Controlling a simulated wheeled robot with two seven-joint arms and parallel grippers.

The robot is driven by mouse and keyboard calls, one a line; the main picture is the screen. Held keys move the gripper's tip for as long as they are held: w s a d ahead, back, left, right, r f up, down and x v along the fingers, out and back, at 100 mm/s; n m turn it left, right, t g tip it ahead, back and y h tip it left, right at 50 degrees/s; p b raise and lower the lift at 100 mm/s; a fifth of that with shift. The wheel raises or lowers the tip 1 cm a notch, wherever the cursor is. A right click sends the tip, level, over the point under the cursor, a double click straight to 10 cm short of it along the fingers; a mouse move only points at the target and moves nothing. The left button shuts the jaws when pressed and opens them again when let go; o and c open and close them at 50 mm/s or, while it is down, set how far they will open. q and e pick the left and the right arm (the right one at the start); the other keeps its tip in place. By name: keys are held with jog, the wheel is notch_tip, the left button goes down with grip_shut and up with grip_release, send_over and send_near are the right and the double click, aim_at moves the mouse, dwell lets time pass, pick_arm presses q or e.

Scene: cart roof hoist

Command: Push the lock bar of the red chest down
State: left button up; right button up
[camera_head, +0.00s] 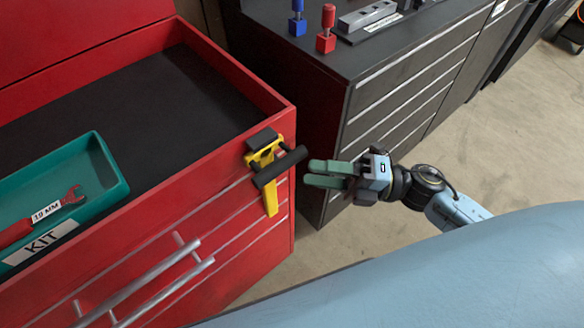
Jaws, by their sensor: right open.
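The red chest (160,232) stands open at the left, with its lid raised at the back and a dark floor inside. Its lock bar, a yellow lever with a black cross handle (281,167), is on the chest's front near the right corner. A black block sits at the top of the yellow part (270,200). My right gripper (309,174) has green fingers and comes in from the right. Its fingertips are just right of the black handle, with nothing seen between them. Whether they touch the handle I cannot tell. My left gripper is not in view.
A teal tray (112,167) labelled KIT, with a red 19 MM wrench (72,196), lies inside the chest. A dark drawer cabinet (375,110) stands behind, bearing a blue (298,22) and a red (326,38) knobbed piece. Bare floor (510,140) lies to the right.

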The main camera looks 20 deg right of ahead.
jog(key=v, duration=0.5)
jog(key=shift+s+d, duration=0.15)
jog(key=shift+d, duration=0.1)
jog(key=w+d+f+m+t+h, duration=0.25)
jog(key=d+f+m+h, duration=0.3)
jog(key=f+m, duration=0.35)
jog(key=w+d+f+m+t+h, duration=0.2)
jog(key=d+f+m+t+h, duration=0.35)
jog(key=f, duration=0.55)
jog(key=s+f+m+g+h, duration=0.45)
jog(key=f+m, duration=0.25)
jog(key=f, duration=0.5)
jog(key=s+a+f+m+g+h, duration=0.1)
jog(key=s+f+m+g, duration=0.3)
jog(key=s+f, duration=0.5)
jog(key=s+a+f+m+g+h, duration=0.2)
jog(key=s+f+m+g, duration=0.2)
jog(key=s+f, duration=0.5)
jog(key=s+g, duration=0.2)
jog(key=s, duration=0.6)
jog(key=shift+s+a, duration=0.2)
jog(key=shift+a, duration=0.2)
jog(key=shift+f+g, duration=0.15)
jog(key=shift+g, duration=0.1)
